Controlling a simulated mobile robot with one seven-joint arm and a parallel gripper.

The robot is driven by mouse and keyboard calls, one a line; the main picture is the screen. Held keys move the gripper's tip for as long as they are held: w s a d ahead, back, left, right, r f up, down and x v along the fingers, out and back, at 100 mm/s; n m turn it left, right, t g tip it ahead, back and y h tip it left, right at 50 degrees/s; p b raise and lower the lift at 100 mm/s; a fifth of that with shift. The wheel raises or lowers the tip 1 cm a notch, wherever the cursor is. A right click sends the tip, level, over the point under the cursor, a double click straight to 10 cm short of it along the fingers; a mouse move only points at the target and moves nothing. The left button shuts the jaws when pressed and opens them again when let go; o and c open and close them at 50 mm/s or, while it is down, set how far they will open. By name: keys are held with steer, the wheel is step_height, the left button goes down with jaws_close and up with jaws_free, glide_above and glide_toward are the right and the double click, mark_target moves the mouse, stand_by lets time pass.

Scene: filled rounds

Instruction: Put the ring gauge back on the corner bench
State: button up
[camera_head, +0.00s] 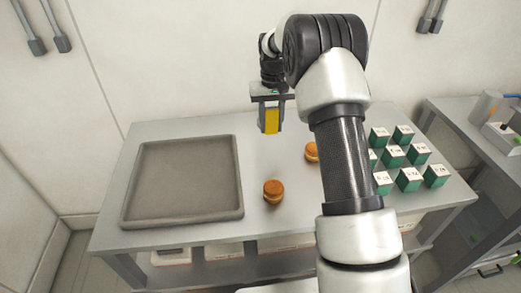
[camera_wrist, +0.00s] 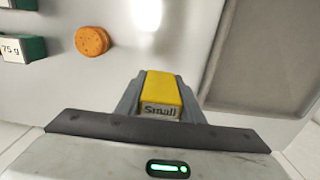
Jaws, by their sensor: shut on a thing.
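My gripper (camera_head: 271,126) is shut on a yellow block (camera_head: 272,119) and holds it above the grey table (camera_head: 255,222), between the tray and the green boxes. In the wrist view the yellow block (camera_wrist: 163,92) sits between the two fingers (camera_wrist: 160,88), with a label reading "Small" on its near face. I see nothing that I can surely call a ring gauge. A second bench (camera_head: 455,112) stands at the right edge; I cannot tell if it is the corner bench.
A shallow grey tray (camera_head: 238,178) lies on the table's left. Two orange-brown round pieces (camera_head: 273,190) (camera_head: 311,151) stand mid-table. Several labelled green boxes (camera_head: 408,179) stand at the right. The second bench holds a grey device (camera_head: 497,136). Bare tabletop lies around the front round piece.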

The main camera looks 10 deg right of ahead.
mark_target(270, 155)
step_height(270, 155, down, 10)
steer(key=shift+w, duration=0.1)
stand_by(0.4)
steer(key=shift+f, duration=0.1)
steer(key=shift+f, duration=0.15)
steer(key=o, duration=1.1)
steer(key=shift+r, duration=0.2)
